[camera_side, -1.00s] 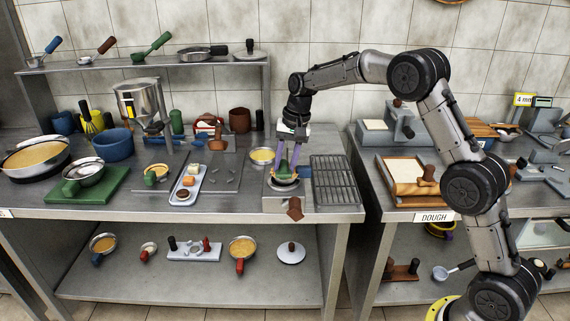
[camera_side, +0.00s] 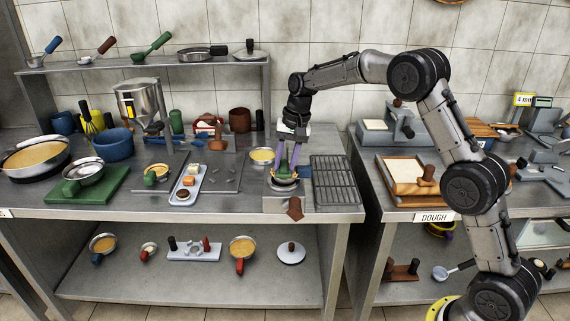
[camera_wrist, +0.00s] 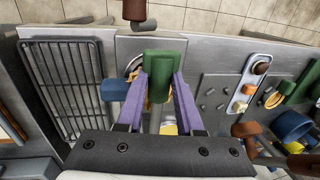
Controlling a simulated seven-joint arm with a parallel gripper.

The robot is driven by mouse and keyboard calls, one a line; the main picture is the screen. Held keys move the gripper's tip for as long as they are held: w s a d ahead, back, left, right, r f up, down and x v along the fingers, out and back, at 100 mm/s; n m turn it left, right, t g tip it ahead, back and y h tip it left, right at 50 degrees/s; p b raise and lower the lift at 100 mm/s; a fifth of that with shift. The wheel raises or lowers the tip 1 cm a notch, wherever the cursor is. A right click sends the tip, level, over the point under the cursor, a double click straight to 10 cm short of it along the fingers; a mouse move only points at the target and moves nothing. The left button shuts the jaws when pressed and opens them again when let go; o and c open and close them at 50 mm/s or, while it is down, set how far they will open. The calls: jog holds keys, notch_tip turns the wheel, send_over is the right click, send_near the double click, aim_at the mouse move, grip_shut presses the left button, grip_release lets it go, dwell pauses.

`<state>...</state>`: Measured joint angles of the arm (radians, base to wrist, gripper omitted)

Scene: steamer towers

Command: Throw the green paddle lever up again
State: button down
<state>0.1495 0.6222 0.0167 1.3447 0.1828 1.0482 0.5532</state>
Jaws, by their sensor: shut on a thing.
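The green paddle lever (camera_wrist: 158,72) stands between the two purple fingers of my gripper (camera_wrist: 160,86) in the wrist view. My gripper is shut on it. In the side view my gripper (camera_side: 286,172) reaches down to the paddle at the right part of the left bench, over a small unit with a round metal part (camera_side: 284,184). There the green paddle (camera_side: 280,169) is small and partly hidden by the fingers. The wrist view shows the fingers on both sides of the green piece, while its lower end is hidden.
A brown paddle (camera_side: 295,208) hangs at the unit's front edge. A wire rack (camera_side: 336,181) lies close on the right. A pan with yellow contents (camera_side: 261,156) stands behind, and a tray with small food pieces (camera_side: 184,197) lies to the left.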

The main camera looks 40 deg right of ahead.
jog(key=shift+r, duration=0.15)
jog(key=shift+w+d+r+g+y, duration=0.2)
jog(key=shift+r+g+y, duration=0.25)
jog(key=shift+r, duration=0.35)
jog(key=shift+w+d+r+g+y, duration=0.25)
jog(key=shift+r+g+y, duration=0.25)
jog(key=shift+r, duration=0.35)
jog(key=shift+w+d+r+g+y, duration=0.2)
jog(key=shift+r+g+y, duration=0.25)
jog(key=shift+r, duration=0.35)
jog(key=c, duration=0.5)
grip_release()
jog(key=shift+a, duration=0.1)
jog(key=shift+c, duration=0.2)
